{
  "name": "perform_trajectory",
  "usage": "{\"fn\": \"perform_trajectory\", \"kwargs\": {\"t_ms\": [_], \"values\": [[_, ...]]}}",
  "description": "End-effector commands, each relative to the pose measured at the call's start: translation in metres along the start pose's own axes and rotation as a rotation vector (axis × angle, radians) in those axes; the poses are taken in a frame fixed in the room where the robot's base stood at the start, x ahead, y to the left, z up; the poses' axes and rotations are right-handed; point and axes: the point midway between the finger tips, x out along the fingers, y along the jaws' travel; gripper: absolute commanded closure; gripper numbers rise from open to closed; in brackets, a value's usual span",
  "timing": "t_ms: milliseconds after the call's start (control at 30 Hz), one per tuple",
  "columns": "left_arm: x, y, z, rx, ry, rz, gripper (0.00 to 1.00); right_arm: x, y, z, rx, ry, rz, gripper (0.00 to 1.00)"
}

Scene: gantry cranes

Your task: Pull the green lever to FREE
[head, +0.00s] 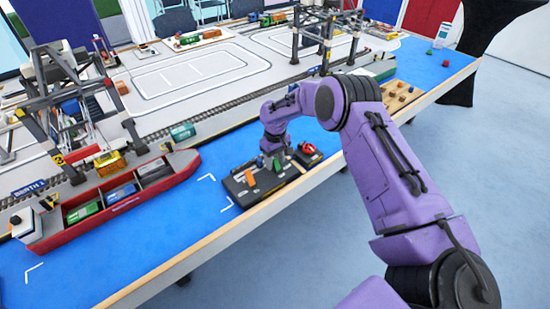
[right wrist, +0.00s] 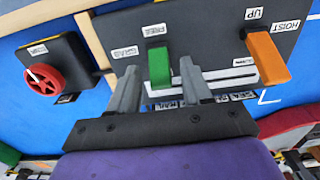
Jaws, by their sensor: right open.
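The green lever (right wrist: 160,66) stands on a dark control panel (right wrist: 215,35). In the right wrist view its top lies close to the FREE label (right wrist: 155,30), beside a GRAB label (right wrist: 125,52). My right gripper (right wrist: 158,68) is open, with one finger on each side of the green lever; I cannot tell whether either finger touches it. In the head view my right arm reaches over the panel (head: 236,191), and the gripper and green lever are small and partly hidden there. My left gripper is not in view.
An orange lever (right wrist: 268,56) marked HOIST stands right of the green one in the wrist view. A red knob (right wrist: 44,79) on a separate box is at the left. A red ship (head: 182,163) with containers and a crane (head: 75,100) stand left of the panel.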

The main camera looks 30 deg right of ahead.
Motion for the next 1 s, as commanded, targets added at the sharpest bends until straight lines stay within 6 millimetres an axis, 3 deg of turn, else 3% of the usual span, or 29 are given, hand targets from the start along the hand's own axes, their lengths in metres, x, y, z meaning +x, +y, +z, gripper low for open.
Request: {"fn": "perform_trajectory", "kwargs": {"t_ms": [200,333,367,667,1000], "values": [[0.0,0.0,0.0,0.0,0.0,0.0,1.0,0.001,-0.001,-0.001,-0.001,0.0,0.0,0.54],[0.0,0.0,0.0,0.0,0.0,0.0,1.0,0.0,-0.001,-0.001,-0.002,0.0,0.0,0.97],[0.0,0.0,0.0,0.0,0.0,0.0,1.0,0.0,-0.001,-0.001,-0.002,0.0,0.0,1.0],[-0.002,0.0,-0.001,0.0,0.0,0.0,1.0,-0.002,-0.001,0.0,-0.001,0.025,-0.001,1.0],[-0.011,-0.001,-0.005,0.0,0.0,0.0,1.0,-0.005,-0.001,0.011,0.0,0.224,-0.002,1.0]]}}
